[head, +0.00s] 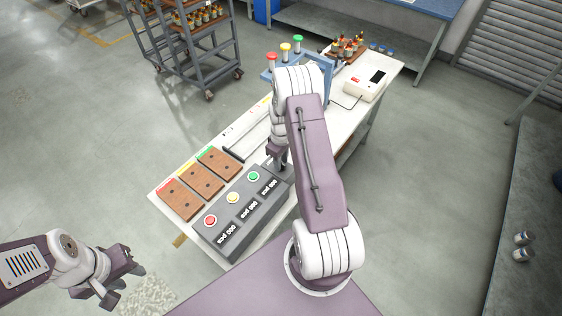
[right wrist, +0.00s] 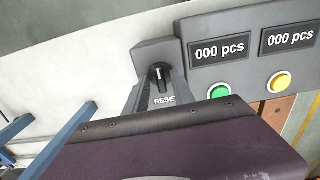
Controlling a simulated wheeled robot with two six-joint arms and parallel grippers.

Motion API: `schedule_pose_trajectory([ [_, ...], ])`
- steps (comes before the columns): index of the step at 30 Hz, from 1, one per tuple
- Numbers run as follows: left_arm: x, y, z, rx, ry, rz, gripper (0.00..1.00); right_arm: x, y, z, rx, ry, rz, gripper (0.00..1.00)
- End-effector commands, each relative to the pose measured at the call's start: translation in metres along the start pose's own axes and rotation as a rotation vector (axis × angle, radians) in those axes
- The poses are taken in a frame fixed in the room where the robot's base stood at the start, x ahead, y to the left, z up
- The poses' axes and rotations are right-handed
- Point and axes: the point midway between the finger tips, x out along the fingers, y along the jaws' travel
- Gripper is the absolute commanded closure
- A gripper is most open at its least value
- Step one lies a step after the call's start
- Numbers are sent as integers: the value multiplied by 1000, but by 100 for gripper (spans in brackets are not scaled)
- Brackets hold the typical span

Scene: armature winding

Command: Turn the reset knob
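The reset knob (right wrist: 160,74) is a small black knob on a grey housing (right wrist: 155,52) in the right wrist view, with a partly covered "RESE" label beside it. The housing adjoins the grey counter box (head: 238,212), which has red, yellow and green buttons and displays reading 000 pcs. In the head view my right gripper (head: 277,163) points down at the box's far right end, near the green button. My arm hides the knob there. The right fingertips are not clear, so I cannot tell whether they touch the knob. My left gripper (head: 127,278) is open and empty, off the table's near left.
Several brown boards (head: 201,181) lie behind the counter box on the white table (head: 168,190). A blue frame with signal lamps (head: 285,48) and a white device (head: 364,86) stand further back. A grey shelf cart (head: 188,52) stands behind. The floor at left is clear.

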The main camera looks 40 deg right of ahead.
Motion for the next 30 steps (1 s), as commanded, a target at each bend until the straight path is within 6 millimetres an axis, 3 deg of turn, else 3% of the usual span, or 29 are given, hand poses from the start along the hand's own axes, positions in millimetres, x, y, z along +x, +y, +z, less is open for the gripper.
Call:
schedule_pose_trajectory([
  [10, 2, 0, 0, 0, 0, 0, 64, -3, 0, 0, 2, -1, -1, 66],
  [21, 19, 0, 2, 0, 0, 0, 64, -75, 0, 0, 1, 1, 1, 66],
  [30, 19, 0, 2, 0, 0, 0, 64, -90, 0, 0, 1, -2, -2, 66],
])
